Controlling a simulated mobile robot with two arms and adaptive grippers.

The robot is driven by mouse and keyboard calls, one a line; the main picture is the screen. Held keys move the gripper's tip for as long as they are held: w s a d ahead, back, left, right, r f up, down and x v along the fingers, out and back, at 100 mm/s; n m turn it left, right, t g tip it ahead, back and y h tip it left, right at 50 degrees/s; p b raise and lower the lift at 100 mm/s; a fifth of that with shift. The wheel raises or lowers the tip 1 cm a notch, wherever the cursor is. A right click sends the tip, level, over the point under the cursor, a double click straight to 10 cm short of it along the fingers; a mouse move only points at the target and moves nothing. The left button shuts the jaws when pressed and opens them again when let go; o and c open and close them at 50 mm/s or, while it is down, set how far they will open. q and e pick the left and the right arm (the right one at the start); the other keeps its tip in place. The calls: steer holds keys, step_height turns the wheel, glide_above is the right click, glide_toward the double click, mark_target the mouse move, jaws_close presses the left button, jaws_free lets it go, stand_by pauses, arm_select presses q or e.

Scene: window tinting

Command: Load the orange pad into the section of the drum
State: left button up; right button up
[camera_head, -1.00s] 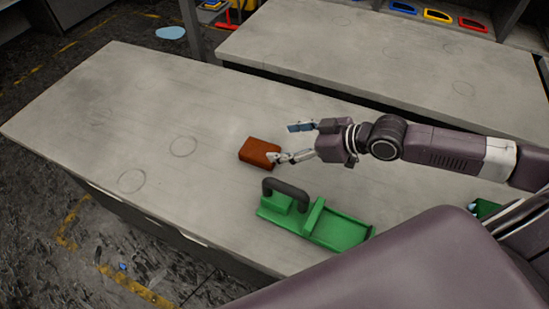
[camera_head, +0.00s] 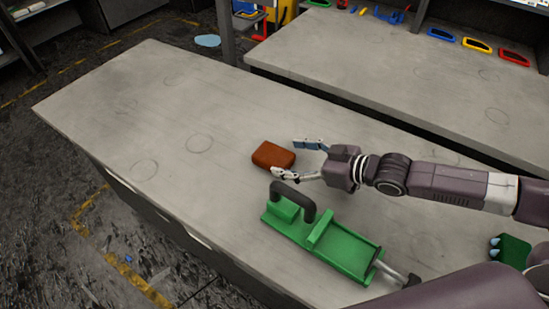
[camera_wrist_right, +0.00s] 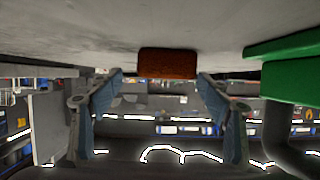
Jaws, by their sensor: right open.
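An orange-brown pad (camera_head: 272,155) lies flat on the grey table. My right gripper (camera_head: 287,159) is open, low over the table at the pad's right side. Its fingers spread around the pad's near end, and nothing is held. In the right wrist view the pad (camera_wrist_right: 168,63) sits ahead, centred between the open fingers (camera_wrist_right: 160,85). A green holder (camera_head: 345,248) with a dark curved handle and an open recessed section lies in front of my right gripper. I cannot tell whether it is the drum. My left gripper is not in view.
A second green object (camera_head: 514,251) lies at the right side of the table (camera_head: 120,110). The left of the table is clear. Behind a gap stands another table (camera_head: 370,65) with coloured frames beyond. The green holder's edge (camera_wrist_right: 290,75) shows at the right in the wrist view.

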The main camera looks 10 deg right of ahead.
mark_target(279, 157)
steer(key=x, duration=0.4)
steer(key=shift+s+a+r+p, duration=0.15)
steer(key=shift+s+a+p, duration=0.05)
steer(key=shift+a+p, duration=0.15)
steer(key=shift+w+a+f, duration=0.35)
steer(key=shift+w, duration=0.05)
steer(key=shift+c, duration=0.4)
steer(key=shift+r, duration=0.1)
steer(key=c, duration=1.4)
steer(key=shift+o, duration=0.2)
